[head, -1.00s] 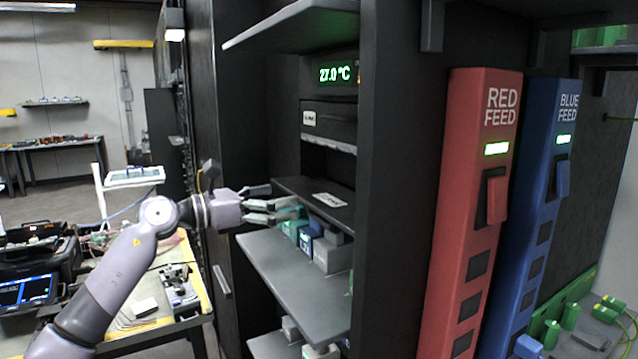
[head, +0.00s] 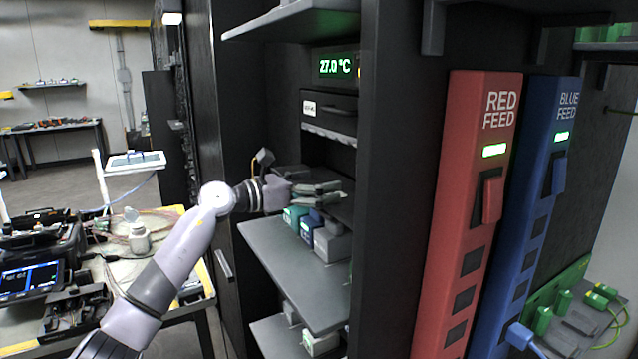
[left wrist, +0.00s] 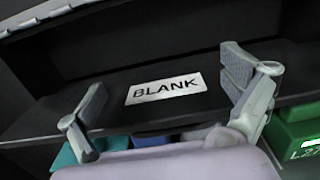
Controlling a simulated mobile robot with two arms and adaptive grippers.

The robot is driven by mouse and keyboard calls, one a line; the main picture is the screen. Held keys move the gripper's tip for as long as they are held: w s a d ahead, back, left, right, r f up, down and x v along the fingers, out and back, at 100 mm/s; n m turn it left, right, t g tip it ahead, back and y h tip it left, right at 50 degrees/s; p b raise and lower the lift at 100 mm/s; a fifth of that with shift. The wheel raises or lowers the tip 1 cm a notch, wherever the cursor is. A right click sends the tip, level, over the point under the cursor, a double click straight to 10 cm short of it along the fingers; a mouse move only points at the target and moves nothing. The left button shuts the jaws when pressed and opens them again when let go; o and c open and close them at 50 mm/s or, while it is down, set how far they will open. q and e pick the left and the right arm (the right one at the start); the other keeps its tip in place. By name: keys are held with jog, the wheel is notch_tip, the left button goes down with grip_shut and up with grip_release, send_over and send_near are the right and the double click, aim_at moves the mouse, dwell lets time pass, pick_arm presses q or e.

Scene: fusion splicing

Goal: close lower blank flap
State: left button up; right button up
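The lower blank flap (left wrist: 120,118) is a dark panel with a white BLANK label (left wrist: 165,88), seen in the left wrist view. In the head view it stands out over the blocks in the cabinet bay and my left gripper (head: 320,190) largely covers it. In the left wrist view the two fingers of my left gripper (left wrist: 166,74) are spread apart, one on each side of the label, with nothing between them. I cannot tell whether they touch the flap. My right gripper is in neither view.
Blue, teal and grey blocks (head: 330,243) sit on a grey shelf (head: 290,272) below the flap. An upper dark front (head: 338,104) is above, under a 27.0 °C display (head: 336,67). A black post and the red feed (head: 468,200) and blue feed (head: 540,200) units stand to the right.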

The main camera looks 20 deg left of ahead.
pick_arm(q)
grip_shut()
dwell(1.1)
dwell(0.4)
jog(key=c, duration=2.1)
grip_release()
jog(key=o, duration=2.3)
jog(key=shift+d+f, duration=0.1)
jog(key=shift+f, duration=0.05)
